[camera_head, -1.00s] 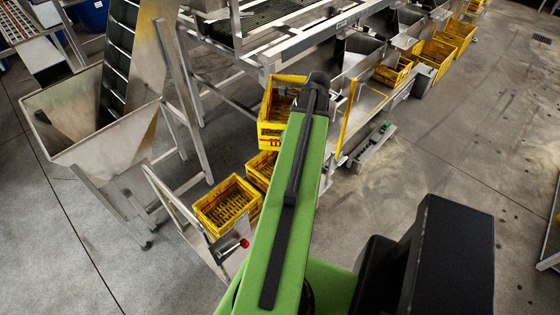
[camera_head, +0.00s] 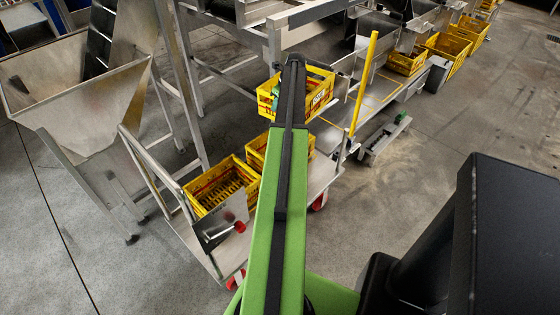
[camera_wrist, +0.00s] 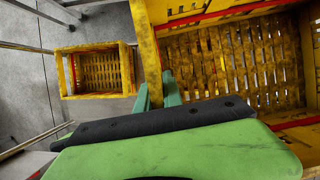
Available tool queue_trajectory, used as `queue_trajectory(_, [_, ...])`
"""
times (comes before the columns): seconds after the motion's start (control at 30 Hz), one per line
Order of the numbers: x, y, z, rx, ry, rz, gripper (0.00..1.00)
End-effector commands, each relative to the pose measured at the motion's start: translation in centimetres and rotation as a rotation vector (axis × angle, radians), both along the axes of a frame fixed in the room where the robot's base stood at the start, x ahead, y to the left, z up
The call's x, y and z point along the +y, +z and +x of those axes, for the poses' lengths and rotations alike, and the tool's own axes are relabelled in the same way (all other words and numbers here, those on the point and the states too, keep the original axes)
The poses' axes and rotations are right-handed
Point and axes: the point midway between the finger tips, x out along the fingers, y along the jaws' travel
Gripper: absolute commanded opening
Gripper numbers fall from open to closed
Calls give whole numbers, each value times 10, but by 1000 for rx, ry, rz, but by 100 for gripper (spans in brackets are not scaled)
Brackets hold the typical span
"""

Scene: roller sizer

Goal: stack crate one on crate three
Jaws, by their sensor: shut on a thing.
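My gripper (camera_wrist: 156,92) is shut on the near wall of a yellow slatted crate (camera_wrist: 185,18) that fills the right of the wrist view. In the head view this held crate (camera_head: 318,98) hangs upright and apart from the cart's crates, partly behind my arm. Two yellow crates sit on a low metal cart: a nearer one (camera_head: 207,183), empty, and a farther one (camera_head: 256,153) partly hidden by my arm. The wrist view shows one empty crate (camera_wrist: 65,75) lower down at the left. I cannot read which crate is one or three.
The cart (camera_head: 325,172) has a tall handle frame at its left. A metal hopper (camera_head: 75,90) stands left of it. A yellow post (camera_head: 362,82) and the machine's outlets stand right of the held crate, with more yellow crates (camera_head: 447,48) along them. Floor is clear at right.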

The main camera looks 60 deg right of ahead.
Motion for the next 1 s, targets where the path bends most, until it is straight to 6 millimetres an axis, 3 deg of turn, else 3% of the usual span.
queue_trajectory(0.03, [-21, -42, 18, -4, -29, -3, 0])
queue_trajectory(0.13, [-43, -69, 43, -12, -88, -4, 0])
queue_trajectory(0.3, [-62, -89, 67, -22, -145, -4, 0])
queue_trajectory(0.47, [-64, -88, 71, -25, -159, -5, 0])
queue_trajectory(0.57, [-56, -94, 70, -25, -158, -5, 0])
queue_trajectory(0.8, [5, -135, 71, -24, -156, -5, 0])
queue_trajectory(1.0, [45, -156, 74, -24, -157, -5, 0])
